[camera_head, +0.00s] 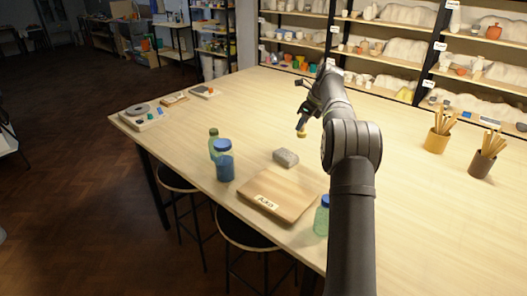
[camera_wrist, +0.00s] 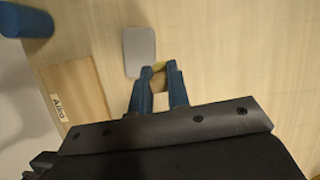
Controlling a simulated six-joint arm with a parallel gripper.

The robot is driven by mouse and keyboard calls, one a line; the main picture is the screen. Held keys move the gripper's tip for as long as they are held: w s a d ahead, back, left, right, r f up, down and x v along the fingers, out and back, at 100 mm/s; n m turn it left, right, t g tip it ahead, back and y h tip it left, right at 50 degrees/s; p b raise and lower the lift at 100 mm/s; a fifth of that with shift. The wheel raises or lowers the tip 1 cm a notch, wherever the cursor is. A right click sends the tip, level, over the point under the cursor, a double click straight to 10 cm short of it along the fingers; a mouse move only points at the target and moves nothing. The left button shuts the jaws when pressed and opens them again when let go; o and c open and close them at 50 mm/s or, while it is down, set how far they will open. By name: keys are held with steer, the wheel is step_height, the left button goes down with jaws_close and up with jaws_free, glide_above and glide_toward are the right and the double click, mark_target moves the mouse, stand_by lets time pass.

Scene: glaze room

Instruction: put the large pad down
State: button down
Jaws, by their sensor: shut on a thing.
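My gripper (camera_head: 303,123) is low over the table, right of and beyond the grey block. Its blue fingers (camera_wrist: 160,72) are shut on a small yellow thing, which I take to be the pad. The yellow pad (camera_head: 302,133) shows just under the fingertips, and in the wrist view (camera_wrist: 172,66) only a little of it shows between them. I cannot tell whether it touches the table. A grey, rounded block (camera_head: 286,157) lies flat on the table (camera_head: 400,200); it also shows in the wrist view (camera_wrist: 139,47), just left of the fingers.
A wooden board (camera_head: 280,194) with a name label lies near the front edge. A blue jar (camera_head: 224,162), a green bottle (camera_head: 214,142) and another blue-capped jar (camera_head: 321,218) stand around it. Cups of sticks (camera_head: 437,140) stand at right.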

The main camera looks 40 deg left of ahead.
steer(key=shift+m, duration=0.6)
steer(key=s+a+f, duration=0.1)
steer(key=a+f, duration=0.1)
steer(key=a, duration=0.2)
steer(key=s+a+f, duration=0.2)
steer(key=a, duration=0.3)
steer(key=s+a+f, duration=0.2)
steer(key=a, duration=0.3)
steer(key=shift+a+f, duration=0.1)
steer(key=shift+f, duration=1.9)
steer(key=shift+f, duration=0.1)
steer(key=c, duration=1.7)
jaws_free()
steer(key=shift+c, duration=0.2)
steer(key=o, duration=0.4)
steer(key=shift+c, duration=0.2)
steer(key=v, duration=1.2)
steer(key=shift+s, duration=0.25)
